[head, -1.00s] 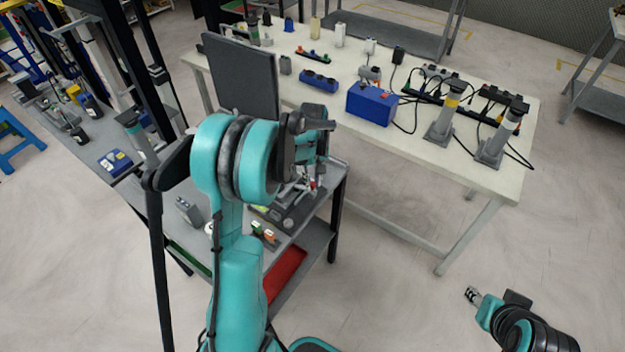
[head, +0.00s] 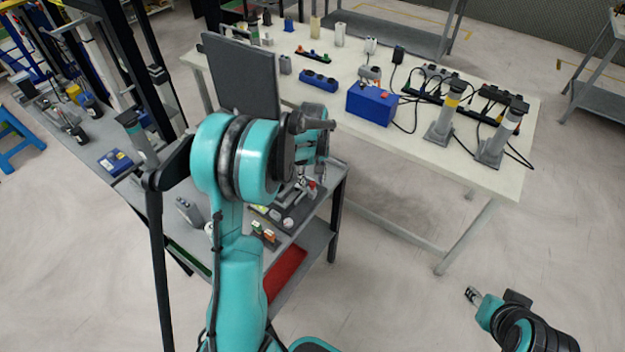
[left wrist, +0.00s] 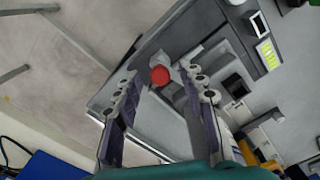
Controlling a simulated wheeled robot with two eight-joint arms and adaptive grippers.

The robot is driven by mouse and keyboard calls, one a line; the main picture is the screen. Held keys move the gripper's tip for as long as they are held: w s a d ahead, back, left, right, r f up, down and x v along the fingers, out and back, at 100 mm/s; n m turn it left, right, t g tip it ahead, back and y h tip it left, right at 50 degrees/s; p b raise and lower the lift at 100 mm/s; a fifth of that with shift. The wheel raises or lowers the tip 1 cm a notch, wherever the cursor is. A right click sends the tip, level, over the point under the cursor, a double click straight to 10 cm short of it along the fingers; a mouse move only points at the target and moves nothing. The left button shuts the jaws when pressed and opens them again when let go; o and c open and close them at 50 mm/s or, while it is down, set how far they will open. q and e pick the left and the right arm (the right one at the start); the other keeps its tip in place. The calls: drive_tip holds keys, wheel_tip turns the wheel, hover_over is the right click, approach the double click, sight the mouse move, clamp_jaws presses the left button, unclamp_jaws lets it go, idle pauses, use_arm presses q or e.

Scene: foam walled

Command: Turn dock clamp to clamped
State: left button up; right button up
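A red round knob (left wrist: 159,75) tops a grey clamp mechanism (left wrist: 182,95) on the cart in the left wrist view. In the head view the clamp (head: 288,221) shows only in part behind my left arm. My left gripper (left wrist: 158,71) is open. Its two fingers are apart, with the knob showing between the fingertips; I cannot tell whether they touch it. In the head view the left gripper (head: 316,178) is over the cart top and partly hidden by its arm. My right gripper (head: 472,295) is over bare floor, too small to read.
The grey cart (head: 330,200) has a dark upright panel (head: 243,75) at its back and a red bin (head: 285,273) below. The white table (head: 440,155) behind holds a blue box (head: 371,104), cables and grey posts.

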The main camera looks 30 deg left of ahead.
sight(313, 183)
use_arm(q)
drive_tip(key=shift+r, duration=0.1)
wheel_tip(313, 183, up, 12)
idle(0.4)
idle(0.4)
